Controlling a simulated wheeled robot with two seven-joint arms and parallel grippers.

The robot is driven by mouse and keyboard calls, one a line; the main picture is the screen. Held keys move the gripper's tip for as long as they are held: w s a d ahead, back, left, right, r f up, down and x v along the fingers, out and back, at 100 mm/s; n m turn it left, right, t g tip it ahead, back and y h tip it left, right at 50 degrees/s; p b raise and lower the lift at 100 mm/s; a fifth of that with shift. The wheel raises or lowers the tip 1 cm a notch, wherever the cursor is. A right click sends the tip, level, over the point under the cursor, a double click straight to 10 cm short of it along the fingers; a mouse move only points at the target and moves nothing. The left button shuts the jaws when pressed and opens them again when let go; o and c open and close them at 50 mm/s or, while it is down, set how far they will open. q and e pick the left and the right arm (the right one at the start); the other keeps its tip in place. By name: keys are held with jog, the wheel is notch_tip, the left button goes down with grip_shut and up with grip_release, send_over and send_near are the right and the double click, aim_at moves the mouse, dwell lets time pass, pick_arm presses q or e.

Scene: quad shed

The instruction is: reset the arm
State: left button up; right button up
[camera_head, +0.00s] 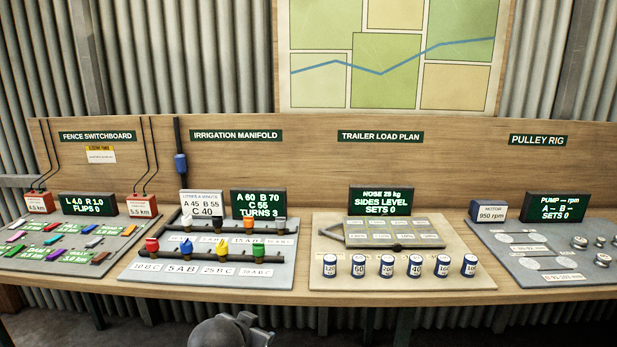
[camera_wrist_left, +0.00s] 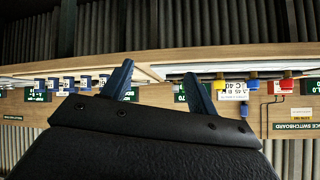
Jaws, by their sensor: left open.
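My left gripper (camera_wrist_left: 158,70) shows in the left wrist view with its two blue fingers spread apart. It is open, and nothing is between the fingers. The bench and its signs appear upside down behind it. In the head view, a dark grey rounded piece of my own arm (camera_head: 230,331) shows at the bottom edge, below and in front of the bench. Its fingers cannot be made out there. My right gripper is in neither view.
A long wooden bench (camera_head: 300,297) carries the fence switchboard (camera_head: 58,262), irrigation manifold board (camera_head: 128,271), trailer load board (camera_head: 470,275) with several blue-white cans, and pulley rig board (camera_head: 500,250). A wooden backboard (camera_head: 310,165) stands behind. Dark floor lies in front.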

pick_arm(q)
jog(key=s+a+f+n+g, duration=0.1)
jog(key=s+f+g, duration=0.2)
jog(key=s+f, duration=0.9)
jog(key=s+f+n+g+p, duration=0.1)
jog(key=s+f+g, duration=0.3)
jog(key=s+f, duration=0.9)
jog(key=s, duration=0.6)
jog(key=shift+a+f+n+g+p, duration=0.15)
jog(key=shift+a+n+g+p, duration=0.15)
jog(key=shift+a, duration=0.1)
jog(key=shift+s, duration=0.15)
